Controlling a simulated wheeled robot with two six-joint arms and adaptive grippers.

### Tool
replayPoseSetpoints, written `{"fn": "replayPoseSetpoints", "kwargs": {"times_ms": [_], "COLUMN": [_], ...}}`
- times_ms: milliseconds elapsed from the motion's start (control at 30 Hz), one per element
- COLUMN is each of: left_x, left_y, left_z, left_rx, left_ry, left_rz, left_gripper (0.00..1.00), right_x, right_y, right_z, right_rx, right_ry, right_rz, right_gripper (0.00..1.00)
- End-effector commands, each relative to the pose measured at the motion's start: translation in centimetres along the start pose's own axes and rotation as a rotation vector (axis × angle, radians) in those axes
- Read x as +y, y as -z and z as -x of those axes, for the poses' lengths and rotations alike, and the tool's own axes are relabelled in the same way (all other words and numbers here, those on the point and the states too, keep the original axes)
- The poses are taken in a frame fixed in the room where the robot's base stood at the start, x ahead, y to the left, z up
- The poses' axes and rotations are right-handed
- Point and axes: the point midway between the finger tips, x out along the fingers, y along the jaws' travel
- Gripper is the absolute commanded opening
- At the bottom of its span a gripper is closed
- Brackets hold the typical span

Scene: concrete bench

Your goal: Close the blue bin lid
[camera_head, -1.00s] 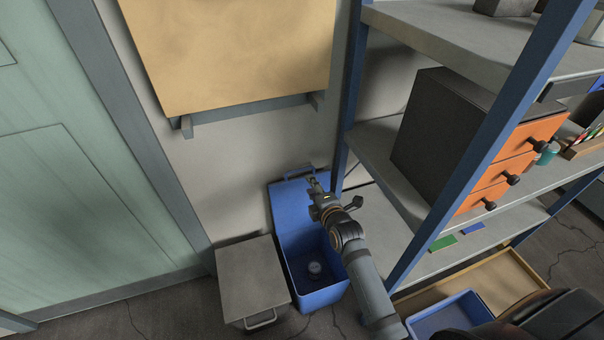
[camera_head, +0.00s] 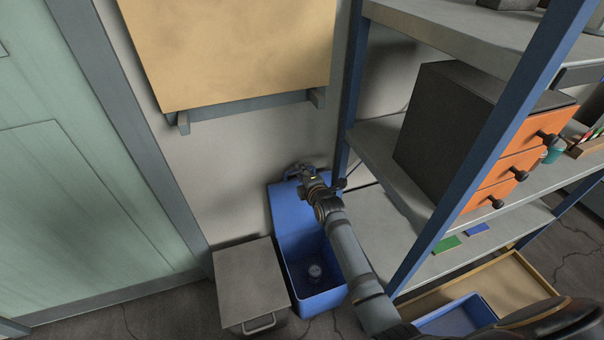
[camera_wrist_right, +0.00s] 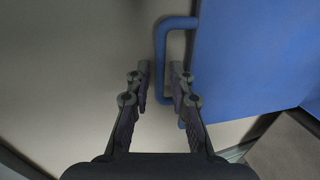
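The blue bin (camera_head: 322,300) stands open on the floor between a grey box and the shelf. Its blue lid (camera_head: 287,212) is raised at the back, near the wall, and also shows in the right wrist view (camera_wrist_right: 250,50). The lid's blue handle (camera_wrist_right: 161,55) is at its top edge. My right gripper (camera_head: 303,171) is at this handle. In the right wrist view my right gripper (camera_wrist_right: 160,80) is open, with the handle bar between its fingers; contact cannot be told. A small round object (camera_head: 315,271) lies inside the bin. My left gripper is not in view.
The grey lidded box (camera_head: 249,280) stands close to the bin's left. The blue-post shelf (camera_head: 445,180) with an orange-drawer cabinet (camera_head: 508,165) is close on the right. A tan board (camera_head: 230,50) hangs on the wall above. A door (camera_head: 85,170) is at the left.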

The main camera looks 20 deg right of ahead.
Motion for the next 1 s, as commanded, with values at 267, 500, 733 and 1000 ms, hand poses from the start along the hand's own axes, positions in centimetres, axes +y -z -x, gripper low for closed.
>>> {"fn": "replayPoseSetpoints", "kwargs": {"times_ms": [267, 500, 733, 1000], "left_x": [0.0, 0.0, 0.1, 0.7], "left_y": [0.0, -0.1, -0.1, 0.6], "left_z": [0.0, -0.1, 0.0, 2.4], "left_rx": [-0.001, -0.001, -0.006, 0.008], "left_ry": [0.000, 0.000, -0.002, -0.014], "left_rz": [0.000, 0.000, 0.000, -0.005], "left_gripper": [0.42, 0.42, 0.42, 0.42], "right_x": [0.0, -0.1, -0.6, -1.7], "right_y": [0.0, 0.0, 0.1, 0.1], "right_z": [0.0, 0.0, 0.8, 2.8], "right_rx": [0.000, 0.000, 0.002, 0.004], "right_ry": [0.000, 0.000, -0.026, -0.099], "right_rz": [0.000, 0.000, 0.001, -0.001], "right_gripper": [0.00, 0.00, 0.00, 0.00]}}
